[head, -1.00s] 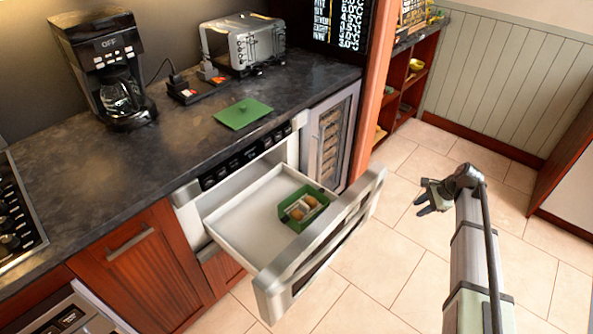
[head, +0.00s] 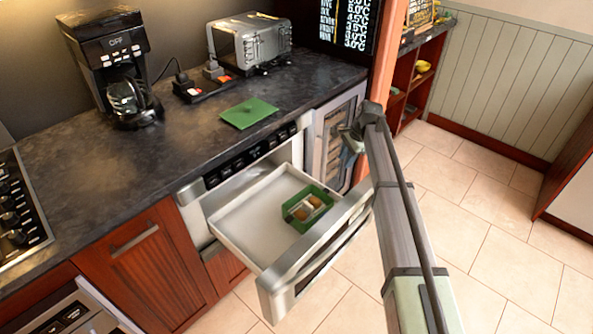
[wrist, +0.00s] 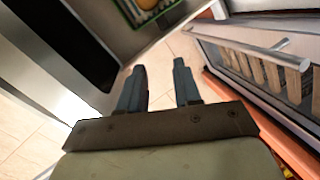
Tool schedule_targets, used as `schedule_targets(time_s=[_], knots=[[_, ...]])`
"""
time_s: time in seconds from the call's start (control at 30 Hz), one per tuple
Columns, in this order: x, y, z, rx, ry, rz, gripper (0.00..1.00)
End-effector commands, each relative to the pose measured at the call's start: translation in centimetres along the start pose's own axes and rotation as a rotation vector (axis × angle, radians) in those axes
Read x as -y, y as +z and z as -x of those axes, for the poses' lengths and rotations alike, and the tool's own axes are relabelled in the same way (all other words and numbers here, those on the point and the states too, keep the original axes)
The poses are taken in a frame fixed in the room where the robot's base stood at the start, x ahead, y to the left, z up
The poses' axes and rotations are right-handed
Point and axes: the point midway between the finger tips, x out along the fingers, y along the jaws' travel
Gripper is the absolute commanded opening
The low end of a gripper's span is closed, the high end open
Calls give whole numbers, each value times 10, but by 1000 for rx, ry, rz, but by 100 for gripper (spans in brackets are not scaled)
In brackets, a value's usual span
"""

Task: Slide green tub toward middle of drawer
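The green tub (head: 309,210) sits in the open microwave drawer (head: 247,222), near the drawer's right side wall. It holds small tan and white items. In the wrist view a part of the tub (wrist: 133,22) shows at the top edge, with an orange-brown item in it. My gripper (wrist: 160,78) is open and empty, with its two blue-grey fingers apart. In the head view my gripper (head: 352,140) is partly hidden by my arm, to the right of the drawer and beside the wine cooler. It is apart from the tub.
The drawer's steel front (head: 318,255) stands out over the tiled floor. A wine cooler with a bar handle (wrist: 255,52) is close on the right. A green lid (head: 247,113), toaster (head: 250,43) and coffee maker (head: 112,70) are on the counter. The drawer's left part is empty.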

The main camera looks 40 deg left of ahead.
Motion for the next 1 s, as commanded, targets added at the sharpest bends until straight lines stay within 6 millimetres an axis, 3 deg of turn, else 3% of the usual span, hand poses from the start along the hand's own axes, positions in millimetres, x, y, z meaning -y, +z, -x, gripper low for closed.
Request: schedule_targets(time_s=[0.2, 0.5, 0.7, 1.0], knots=[[30, 64, -45, -54, 96, 158, 33], [50, 129, -87, -117, 187, 318, 33], [54, 146, -98, -135, 211, 360, 33], [54, 148, -99, -137, 214, 365, 33]])
